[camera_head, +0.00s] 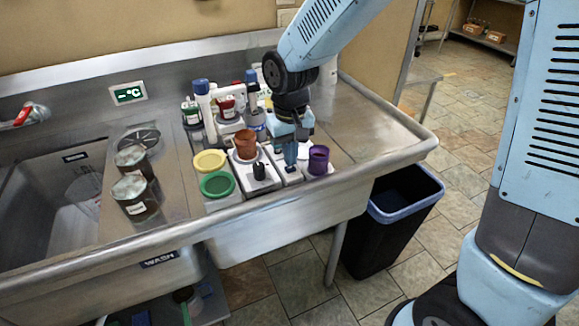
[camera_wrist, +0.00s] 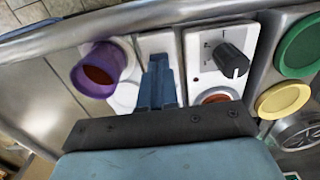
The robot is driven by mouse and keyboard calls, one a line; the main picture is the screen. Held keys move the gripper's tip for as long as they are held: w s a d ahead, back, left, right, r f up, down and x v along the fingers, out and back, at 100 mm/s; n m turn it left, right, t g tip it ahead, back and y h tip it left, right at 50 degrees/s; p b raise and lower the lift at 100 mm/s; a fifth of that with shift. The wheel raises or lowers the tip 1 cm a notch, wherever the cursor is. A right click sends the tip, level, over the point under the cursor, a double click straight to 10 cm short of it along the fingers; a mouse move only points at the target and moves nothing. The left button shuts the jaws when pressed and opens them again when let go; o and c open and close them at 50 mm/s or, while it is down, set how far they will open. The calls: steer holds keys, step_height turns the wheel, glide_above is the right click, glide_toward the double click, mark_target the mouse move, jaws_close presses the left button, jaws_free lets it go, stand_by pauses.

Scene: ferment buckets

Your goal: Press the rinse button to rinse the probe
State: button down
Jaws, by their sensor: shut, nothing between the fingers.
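My gripper (camera_head: 290,163) is shut and empty, pointing down over a narrow white unit (camera_head: 286,171) on the steel counter. In the wrist view my blue fingers (camera_wrist: 158,72) lie together over this unit (camera_wrist: 158,42); a small dark part shows at their tips. I cannot tell whether they touch it. No rinse button is clearly visible; the fingers cover part of the unit. I cannot make out the probe for certain. A display (camera_head: 128,93) on the back wall reads "--°C".
Right of the unit is a purple cup (camera_head: 318,160); left are a black knob (camera_head: 259,171) and a brown cup (camera_head: 245,144). Yellow (camera_head: 209,161) and green (camera_head: 217,184) discs lie further left. Bottles (camera_head: 205,108) stand behind. The counter's right end is clear.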

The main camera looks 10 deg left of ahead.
steer(key=shift+f, duration=0.95)
steer(key=shift+r, duration=3.05)
stand_by(0.5)
